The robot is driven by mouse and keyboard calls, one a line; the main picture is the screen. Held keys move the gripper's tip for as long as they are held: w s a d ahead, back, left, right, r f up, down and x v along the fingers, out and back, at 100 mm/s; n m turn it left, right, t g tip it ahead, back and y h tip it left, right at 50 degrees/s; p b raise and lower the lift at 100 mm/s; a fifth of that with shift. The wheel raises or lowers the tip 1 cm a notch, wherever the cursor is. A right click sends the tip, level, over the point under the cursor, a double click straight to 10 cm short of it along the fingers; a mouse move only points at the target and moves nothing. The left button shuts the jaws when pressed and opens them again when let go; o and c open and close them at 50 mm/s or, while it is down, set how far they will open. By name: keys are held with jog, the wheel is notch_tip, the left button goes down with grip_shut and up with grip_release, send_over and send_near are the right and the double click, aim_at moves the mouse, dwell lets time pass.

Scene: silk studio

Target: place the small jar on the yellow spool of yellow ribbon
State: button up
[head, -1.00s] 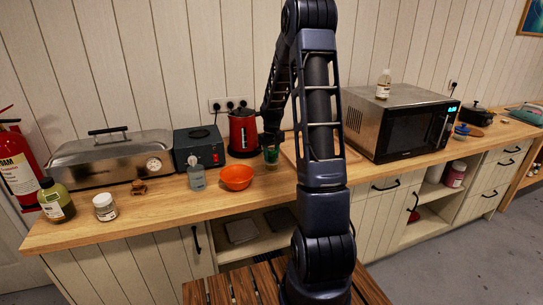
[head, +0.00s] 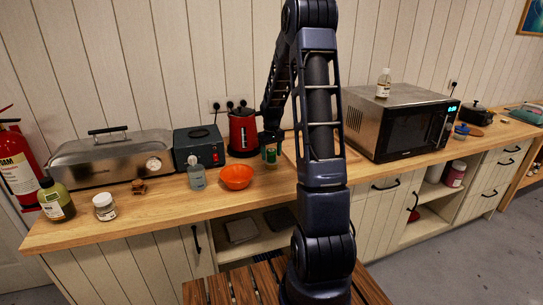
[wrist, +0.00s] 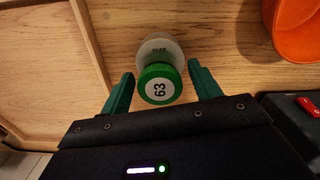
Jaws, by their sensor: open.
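A small jar with a green lid marked 63 (wrist: 160,86) stands on the counter in the wrist view, seen from above. Its paler body and label show past the lid. My gripper (wrist: 160,90) is open, with one green fingertip on each side of the lid and a gap on both sides. In the head view my gripper (head: 271,148) points down at the counter between the orange bowl and the tray; the jar is hard to separate from the fingers there. I cannot make out the yellow spool of yellow ribbon with certainty in either view.
An orange bowl (head: 236,177) and a grey bottle (head: 196,172) stand left of my gripper. A red kettle (head: 242,132) and dark teal box (head: 199,147) stand behind. A wooden tray (wrist: 72,30) lies close beside the jar. The microwave (head: 399,122) is further right.

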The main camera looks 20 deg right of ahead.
aim_at(271, 150)
notch_tip(271, 150, up, 11)
jog(key=s+a+r+m+t, duration=0.1)
jog(key=s+a+r, duration=0.2)
jog(key=s+r, duration=0.4)
jog(key=s+a+r+t, duration=0.15)
jog(key=s+r, duration=0.35)
jog(key=s, duration=0.5)
jog(key=s+a+t, duration=0.1)
jog(key=s, duration=0.8)
jog(key=s+a+m+t, duration=0.1)
jog(key=s+a, duration=0.1)
jog(key=s, duration=0.8)
jog(key=shift+a, duration=0.3)
